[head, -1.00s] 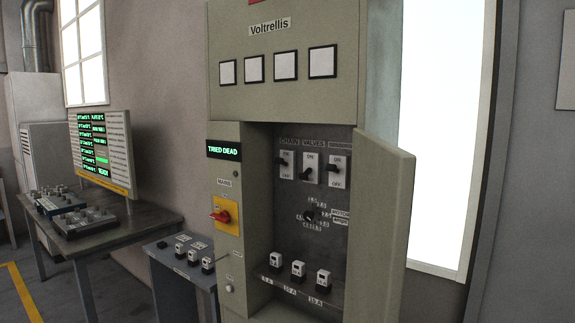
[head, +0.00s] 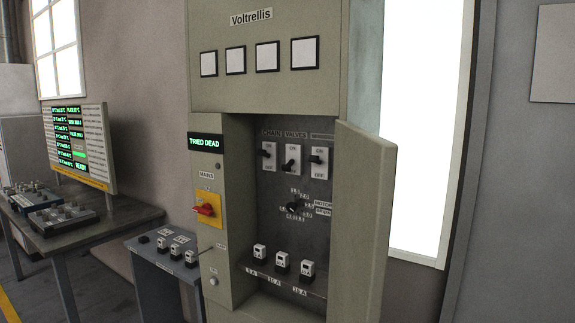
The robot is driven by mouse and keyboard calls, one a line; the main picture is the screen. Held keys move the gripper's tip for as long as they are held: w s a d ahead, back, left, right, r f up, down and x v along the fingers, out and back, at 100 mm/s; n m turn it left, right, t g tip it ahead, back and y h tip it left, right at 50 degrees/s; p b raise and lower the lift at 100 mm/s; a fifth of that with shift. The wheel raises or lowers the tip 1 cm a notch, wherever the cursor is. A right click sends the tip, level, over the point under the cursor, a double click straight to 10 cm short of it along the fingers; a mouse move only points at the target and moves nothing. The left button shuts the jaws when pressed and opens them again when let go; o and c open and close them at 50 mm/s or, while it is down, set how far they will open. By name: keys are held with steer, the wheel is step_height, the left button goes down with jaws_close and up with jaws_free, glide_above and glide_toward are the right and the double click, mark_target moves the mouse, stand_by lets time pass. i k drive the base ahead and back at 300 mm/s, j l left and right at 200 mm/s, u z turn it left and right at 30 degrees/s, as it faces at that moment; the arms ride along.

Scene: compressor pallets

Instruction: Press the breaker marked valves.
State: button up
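The open grey-green Voltrellis cabinet (head: 265,92) stands in the middle of the head view. Inside, three white breakers with dark levers sit in a row under labels. The middle breaker (head: 293,158) is under the VALVES label (head: 296,134); its lever points down. The left breaker (head: 268,157) is under the CHAIN label (head: 271,133). The right breaker (head: 318,163) has a label too small to read. The levers of the left and right breakers sit higher than the middle one. My gripper is not in view.
The cabinet door (head: 364,220) stands open on the right. A red mains handle (head: 204,210) sits on a yellow plate under a TRIED DEAD display (head: 205,142). A dial (head: 294,207) and several small devices are below the breakers. Tables (head: 85,232) stand on the left.

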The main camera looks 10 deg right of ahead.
mark_target(286, 168)
steer(key=i+j, duration=0.25)
steer(key=j, duration=0.15)
steer(key=i+j+u, duration=0.1)
steer(key=j, duration=0.35)
steer(key=i+j, duration=0.5)
steer(key=i+u, duration=0.05)
